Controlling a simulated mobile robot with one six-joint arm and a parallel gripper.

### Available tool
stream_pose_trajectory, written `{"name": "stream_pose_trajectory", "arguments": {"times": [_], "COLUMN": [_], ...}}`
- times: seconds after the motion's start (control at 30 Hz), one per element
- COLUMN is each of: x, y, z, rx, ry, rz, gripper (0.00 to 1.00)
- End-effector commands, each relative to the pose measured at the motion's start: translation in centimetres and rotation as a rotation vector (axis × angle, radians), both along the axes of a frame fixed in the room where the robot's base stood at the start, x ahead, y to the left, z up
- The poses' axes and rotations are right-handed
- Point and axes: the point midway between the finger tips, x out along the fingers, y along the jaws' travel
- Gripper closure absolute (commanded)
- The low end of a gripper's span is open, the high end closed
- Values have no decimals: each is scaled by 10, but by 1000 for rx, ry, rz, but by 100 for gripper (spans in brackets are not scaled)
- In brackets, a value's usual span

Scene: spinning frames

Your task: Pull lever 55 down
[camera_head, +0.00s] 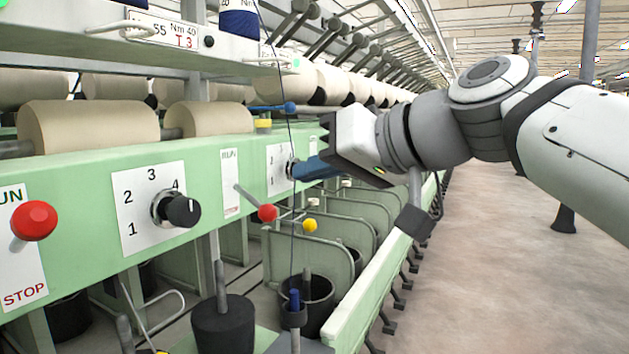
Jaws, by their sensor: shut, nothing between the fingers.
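My gripper (302,169) is at the centre with its blue fingers shut and empty. They point left, close to a second numbered dial on the green panel; I cannot tell whether they touch it. A plate (174,32) at the upper left reads 55, Nm 40, T 3. A red-knobbed lever (267,213) sticks out from the panel, left of and below my fingers. A red knob on a short stalk (34,221) sits between RUN and STOP at the left. I see no number 55 on either lever, so which one bears it is unclear.
A black dial (182,210) with numbers stands out from the green panel (95,185). A blue-tipped rod (290,107) lies above my fingers and a yellow knob (310,225) below. A thin dark thread runs down past the fingers. The aisle floor (500,260) at the right is clear.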

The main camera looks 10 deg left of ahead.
Motion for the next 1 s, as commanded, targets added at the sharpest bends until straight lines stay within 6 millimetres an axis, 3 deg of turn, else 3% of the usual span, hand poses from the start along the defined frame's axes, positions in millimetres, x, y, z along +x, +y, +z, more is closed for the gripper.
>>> {"name": "stream_pose_trajectory", "arguments": {"times": [0.1, 0.3, 0.7, 1.0], "x": [-7, -14, -16, -16], "y": [-18, -31, -32, -32], "z": [-1, 2, 4, 51], "rx": [0, 0, -1, -1], "ry": [-3, 0, 0, 0], "rz": [1, 12, 17, 17], "gripper": [100, 100, 100, 100]}}
